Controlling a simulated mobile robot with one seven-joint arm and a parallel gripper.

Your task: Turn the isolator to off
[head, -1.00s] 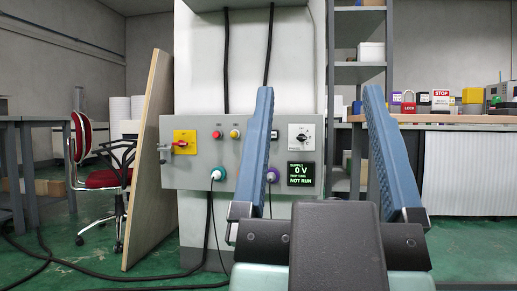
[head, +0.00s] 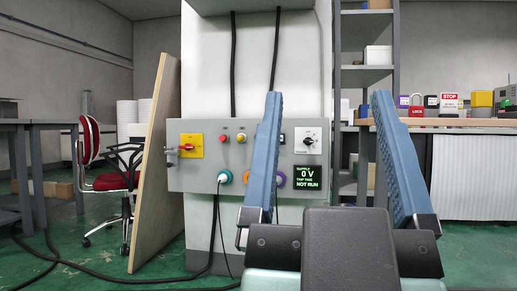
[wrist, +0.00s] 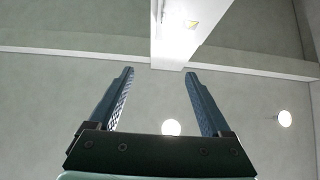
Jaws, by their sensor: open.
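The isolator (head: 190,146) is a red handle on a yellow plate at the left end of a grey control panel (head: 200,180). The handle looks roughly horizontal; its marking is too small to read. My gripper (head: 328,98) is open and empty in front of the panel, to the right of the isolator and apart from it. Its left blue finger hides part of the panel's middle. In the wrist view my gripper (wrist: 159,72) points up at the ceiling and a white column (wrist: 178,45), with nothing between the fingers.
A display (head: 307,177) reads 0 V and NOT RUN. A black rotary switch (head: 308,140) sits above it. A leaning board (head: 155,165) stands close left of the panel. A red chair (head: 105,180) is farther left. A bench with padlocks (head: 416,108) stands right. Cables cross the floor.

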